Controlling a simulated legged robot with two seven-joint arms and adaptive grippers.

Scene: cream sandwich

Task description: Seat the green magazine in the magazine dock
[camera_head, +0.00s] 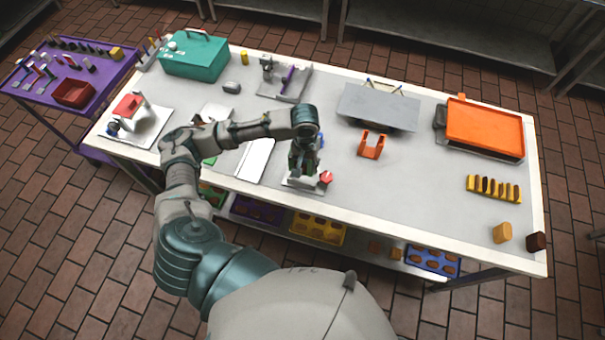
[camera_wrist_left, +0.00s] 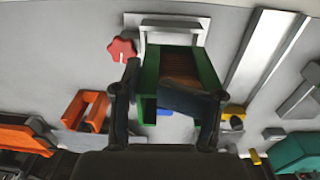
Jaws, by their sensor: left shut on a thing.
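My left gripper (camera_head: 303,165) reaches down near the front middle of the table. In the left wrist view the gripper (camera_wrist_left: 168,100) is shut on the green magazine (camera_wrist_left: 149,78), an open-sided green frame with brown content inside. The magazine dock (camera_wrist_left: 178,34), a pale base with an upright frame, lies just beyond the magazine; its base (camera_head: 294,184) shows under the gripper in the head view. A red star knob (camera_wrist_left: 122,49) stands beside the dock. The gripper hides most of the magazine in the head view, and I cannot tell whether it touches the dock.
A long white channel (camera_head: 255,160) lies left of the dock. An orange bracket (camera_head: 371,145) and a grey plate stand (camera_head: 378,107) are to the right. A teal box (camera_head: 194,55) is at the back left, an orange tray (camera_head: 485,127) at the right.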

